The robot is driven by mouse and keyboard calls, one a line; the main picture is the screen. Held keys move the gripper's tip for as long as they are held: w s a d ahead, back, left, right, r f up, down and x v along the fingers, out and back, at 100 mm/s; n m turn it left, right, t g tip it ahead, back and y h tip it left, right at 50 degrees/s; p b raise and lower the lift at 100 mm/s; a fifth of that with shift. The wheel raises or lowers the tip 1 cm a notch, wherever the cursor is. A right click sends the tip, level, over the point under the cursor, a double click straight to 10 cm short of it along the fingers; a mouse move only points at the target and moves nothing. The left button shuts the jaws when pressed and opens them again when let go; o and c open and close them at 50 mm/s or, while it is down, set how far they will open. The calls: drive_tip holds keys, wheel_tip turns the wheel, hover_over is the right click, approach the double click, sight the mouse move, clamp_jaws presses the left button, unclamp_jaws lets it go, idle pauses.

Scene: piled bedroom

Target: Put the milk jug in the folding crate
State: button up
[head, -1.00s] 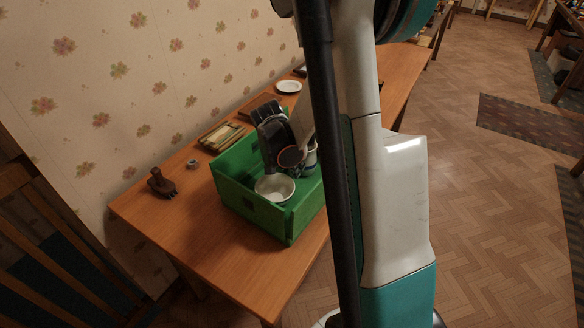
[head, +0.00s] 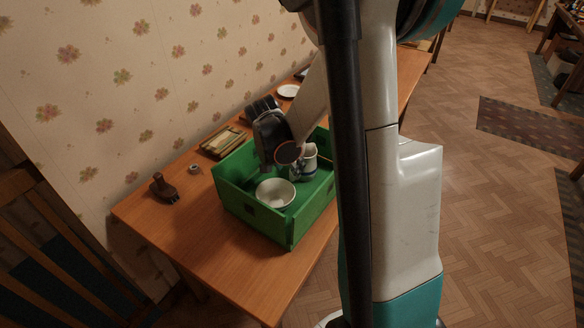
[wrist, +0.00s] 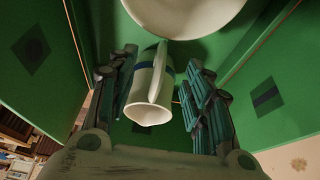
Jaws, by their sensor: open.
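The milk jug (head: 309,160) is white with a blue band and stands inside the green folding crate (head: 240,209), beside a white bowl (head: 275,193). In the wrist view the jug (wrist: 149,100) shows its open mouth and handle, with the bowl (wrist: 185,12) beyond it. My gripper (wrist: 160,85) is open, with a finger on either side of the jug. The left finger is close to the jug; a gap shows on the right. In the head view my wrist hangs over the crate and hides part of its inside and the fingertips.
The crate stands on a wooden table (head: 180,236) against a papered wall. A dark brown object (head: 163,188), a small grey ring (head: 194,169) and a framed tray (head: 222,141) lie left of and behind it. A white plate (head: 288,91) is farther back. The table's front left is clear.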

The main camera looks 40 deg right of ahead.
drive_tip(key=p+v, duration=0.2)
drive_tip(key=v, duration=0.5)
drive_tip(key=shift+r, duration=0.3)
drive_tip(key=shift+a, duration=0.15)
